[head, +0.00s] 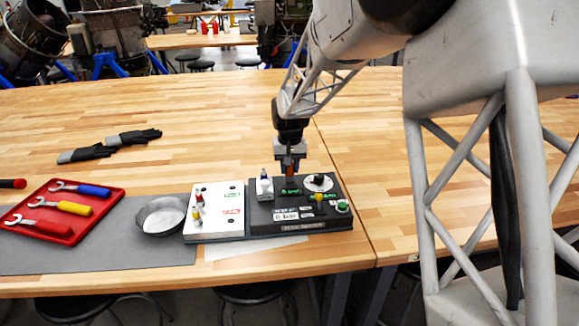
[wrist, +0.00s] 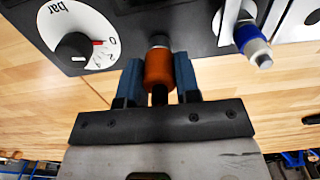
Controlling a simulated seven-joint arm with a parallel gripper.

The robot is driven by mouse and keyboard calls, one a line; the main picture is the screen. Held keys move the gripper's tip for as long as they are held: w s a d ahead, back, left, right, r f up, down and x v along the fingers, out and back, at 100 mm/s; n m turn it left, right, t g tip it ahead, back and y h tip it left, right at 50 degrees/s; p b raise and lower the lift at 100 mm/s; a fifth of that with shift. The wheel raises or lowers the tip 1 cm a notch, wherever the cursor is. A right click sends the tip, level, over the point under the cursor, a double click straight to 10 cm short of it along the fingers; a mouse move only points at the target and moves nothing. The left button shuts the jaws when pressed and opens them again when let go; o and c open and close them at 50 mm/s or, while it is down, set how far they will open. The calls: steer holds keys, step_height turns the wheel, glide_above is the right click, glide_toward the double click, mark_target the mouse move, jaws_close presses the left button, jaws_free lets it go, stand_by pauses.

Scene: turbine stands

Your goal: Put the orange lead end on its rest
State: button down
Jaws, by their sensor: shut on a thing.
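My gripper (head: 290,158) is shut on the orange lead end (wrist: 158,70), which sits between the two blue-grey fingers in the wrist view. The lead end also shows as a small orange bit below my gripper in the head view (head: 289,170). Its silver tip meets the back edge of the dark tester box (head: 290,225) in the wrist view. I cannot tell whether it is plugged in or just over the box. A blue-and-white lead end (wrist: 250,42) is beside it, on a white block (head: 264,188). I cannot tell which part is the orange rest.
The box carries a white dial (head: 318,183), green labels and a yellow knob (head: 319,198). A white panel (head: 215,222) with small red and yellow pieces adjoins it at left. A metal bowl (head: 161,216), a red tray (head: 65,235) of wrenches and gloves (head: 108,146) lie further left.

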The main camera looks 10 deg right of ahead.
steer(key=shift+s+f, duration=0.2)
steer(key=shift+f, duration=0.5)
steer(key=c, duration=1.2)
jaws_free()
steer(key=o, duration=0.6)
steer(key=shift+w+r, duration=0.1)
steer(key=shift+r, duration=0.2)
steer(key=shift+r, duration=0.15)
steer(key=shift+r, duration=3.5)
